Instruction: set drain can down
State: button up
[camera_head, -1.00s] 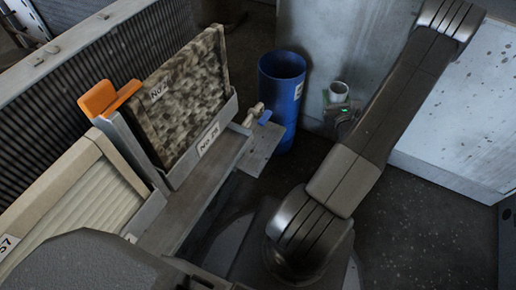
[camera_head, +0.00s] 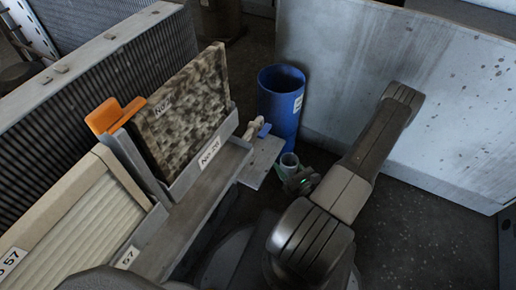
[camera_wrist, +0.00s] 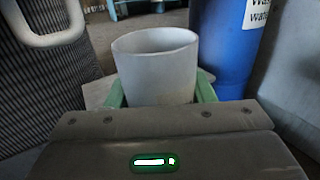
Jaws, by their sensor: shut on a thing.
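The drain can is a pale grey open-topped cup (camera_wrist: 155,75), upright between the green fingers of my gripper (camera_wrist: 160,95) in the wrist view. My gripper is shut on it. My gripper (camera_head: 286,170) is there at the end of my arm. In the wrist view a pale flat surface shows behind the can; whether the can touches it I cannot tell. The can's inside bottom is hidden.
A blue barrel (camera_head: 281,105) with a white label stands behind the can. A speckled filter panel (camera_head: 180,105) stands in a grey slot on the left, beside an orange handle (camera_head: 113,115). A grey wall panel (camera_head: 450,110) is at right.

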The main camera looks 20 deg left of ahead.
jog(key=b+x, duration=0.3)
jog(key=x, duration=1.4)
jog(key=shift+a+f, duration=0.1)
jog(key=shift+a, duration=0.2)
jog(key=shift+f+b, duration=0.9)
jog(key=shift+f, duration=0.8)
jog(key=shift+f, duration=0.1)
jog(key=shift+f, duration=0.15)
jog(key=o, duration=1)
jog(key=shift+r, duration=0.35)
jog(key=p+v, duration=0.2)
jog(key=v, duration=1)
